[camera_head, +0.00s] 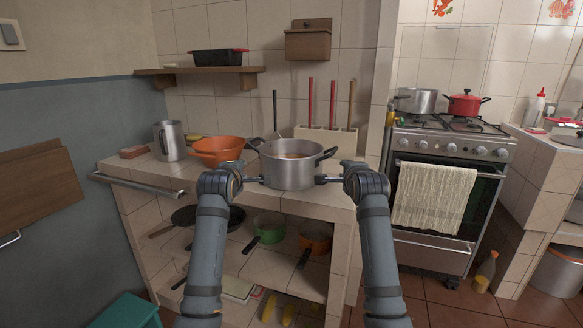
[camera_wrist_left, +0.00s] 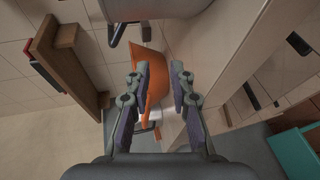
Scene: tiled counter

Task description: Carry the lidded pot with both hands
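A grey metal pot (camera_head: 285,174) with two dark side handles stands on the tiled counter. I see brownish-red contents inside its rim and make out no lid on it. My left gripper (camera_head: 252,180) is at the pot's left front, below handle height. In the left wrist view its fingers (camera_wrist_left: 160,85) are apart with nothing held between them, and part of a grey pot (camera_wrist_left: 165,8) shows at the top edge. My right gripper (camera_head: 326,180) is at the pot's right front, pointing inward, its finger gap too small to make out. Neither gripper visibly holds a handle.
An orange pan (camera_head: 218,150) and a metal pitcher (camera_head: 169,142) stand left of the pot. A utensil block (camera_head: 325,140) stands behind it. A rail (camera_head: 135,184) runs along the counter's left front. The stove (camera_head: 448,145) holds a silver pot (camera_head: 416,101) and a red lidded pot (camera_head: 466,105).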

